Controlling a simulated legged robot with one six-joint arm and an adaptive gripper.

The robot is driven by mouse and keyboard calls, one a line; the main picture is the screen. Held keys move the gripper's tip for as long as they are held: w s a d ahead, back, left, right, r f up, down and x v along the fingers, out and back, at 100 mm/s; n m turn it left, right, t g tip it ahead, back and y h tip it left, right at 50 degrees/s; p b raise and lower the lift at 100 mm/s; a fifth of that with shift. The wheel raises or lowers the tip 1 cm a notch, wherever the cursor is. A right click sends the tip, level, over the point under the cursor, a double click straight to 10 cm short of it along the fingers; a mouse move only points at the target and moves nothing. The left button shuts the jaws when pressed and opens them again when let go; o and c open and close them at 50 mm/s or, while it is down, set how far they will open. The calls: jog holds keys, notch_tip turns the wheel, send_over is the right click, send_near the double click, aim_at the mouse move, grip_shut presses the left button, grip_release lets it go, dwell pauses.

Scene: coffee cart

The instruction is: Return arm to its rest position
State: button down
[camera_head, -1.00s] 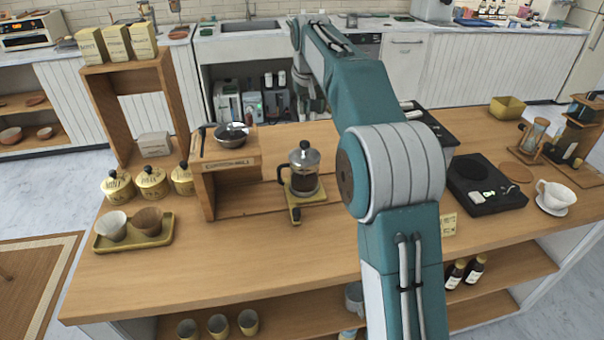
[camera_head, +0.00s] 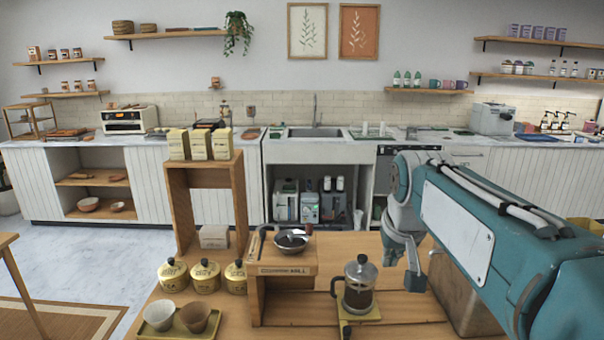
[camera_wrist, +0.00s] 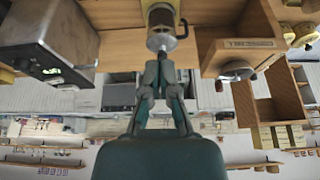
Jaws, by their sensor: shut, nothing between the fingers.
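My arm reaches in from the right in the head view. My gripper (camera_head: 414,282) hangs above the cart's wooden top, just right of the French press. It is empty, and its fingers (camera_wrist: 161,57) are together in the wrist view. The French press (camera_head: 358,287), with dark coffee inside, stands upright on a small yellow stand. It also shows just past the fingertips in the wrist view (camera_wrist: 161,18); I cannot tell the exact gap there.
A wooden stand (camera_head: 283,268) with a pan-like dish (camera_head: 291,240) is left of the press. Yellow canisters (camera_head: 204,276) and a tray of cups (camera_head: 156,334) are further left. A boxy appliance (camera_wrist: 48,38) is close to the gripper. A sink counter lies behind.

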jog(key=s+f, duration=0.5)
jog(key=s, duration=0.5)
jog(key=s+f+t, duration=0.1)
jog(key=s+f, duration=0.4)
jog(key=s, duration=0.5)
jog(key=shift+s+f, duration=0.2)
jog(key=shift+s, duration=0.1)
